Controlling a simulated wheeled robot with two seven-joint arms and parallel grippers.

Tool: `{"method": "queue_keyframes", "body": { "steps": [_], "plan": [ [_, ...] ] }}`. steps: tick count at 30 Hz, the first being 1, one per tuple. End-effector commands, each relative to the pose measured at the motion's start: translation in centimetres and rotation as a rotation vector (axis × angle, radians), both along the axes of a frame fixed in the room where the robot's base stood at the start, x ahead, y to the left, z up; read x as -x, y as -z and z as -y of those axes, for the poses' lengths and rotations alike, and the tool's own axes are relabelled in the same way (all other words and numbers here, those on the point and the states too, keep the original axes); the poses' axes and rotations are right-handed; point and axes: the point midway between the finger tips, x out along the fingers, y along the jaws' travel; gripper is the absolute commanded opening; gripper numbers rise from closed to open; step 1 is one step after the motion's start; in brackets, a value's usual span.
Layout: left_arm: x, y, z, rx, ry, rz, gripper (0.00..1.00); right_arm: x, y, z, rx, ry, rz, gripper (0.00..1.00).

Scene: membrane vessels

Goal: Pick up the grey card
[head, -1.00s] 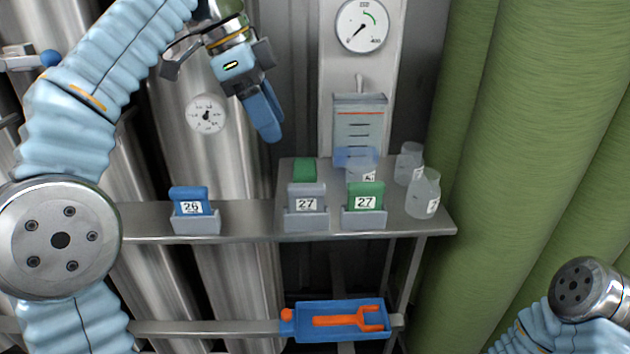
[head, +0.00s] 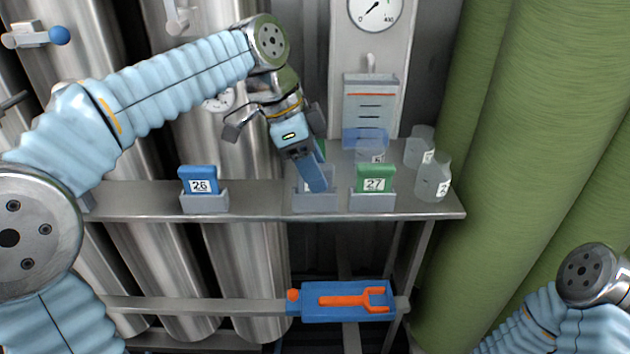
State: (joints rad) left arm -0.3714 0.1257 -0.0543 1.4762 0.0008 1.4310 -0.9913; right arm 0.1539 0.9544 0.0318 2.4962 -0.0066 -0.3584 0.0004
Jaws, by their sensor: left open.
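The grey card (head: 331,179) stands in the middle grey holder (head: 315,203) on the metal shelf. Most of its face and its number are hidden behind my left gripper. My left gripper (head: 314,178) points down with its blue fingers right in front of or around the card. I cannot tell whether they touch it. The gripper is open. My right gripper is out of view; only part of my right arm shows at the lower right.
A blue card (head: 199,180) marked 26 stands in a holder to the left. A green card (head: 375,179) marked 27 stands close on the right. Clear bottles (head: 433,180) stand at the shelf's right end. A blue tray (head: 310,310) with an orange tool hangs below.

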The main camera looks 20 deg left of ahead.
Motion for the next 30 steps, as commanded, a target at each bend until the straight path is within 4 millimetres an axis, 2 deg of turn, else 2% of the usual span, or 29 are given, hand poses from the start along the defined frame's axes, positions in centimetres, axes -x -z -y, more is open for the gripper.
{"method": "queue_keyframes", "body": {
  "steps": [8,18,26,30],
  "plan": [
    [-0.06,0.45,0.2,0.001,0.0,0.001,0.51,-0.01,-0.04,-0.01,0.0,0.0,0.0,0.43],
    [-0.05,0.42,0.19,0.001,0.0,0.001,0.0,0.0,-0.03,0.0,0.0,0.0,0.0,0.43],
    [-0.07,0.34,0.19,0.001,0.001,0.002,0.0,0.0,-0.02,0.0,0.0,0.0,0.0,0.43],
    [-0.1,-0.36,0.19,0.001,0.001,0.002,0.0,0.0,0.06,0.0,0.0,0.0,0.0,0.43]
  ]
}}
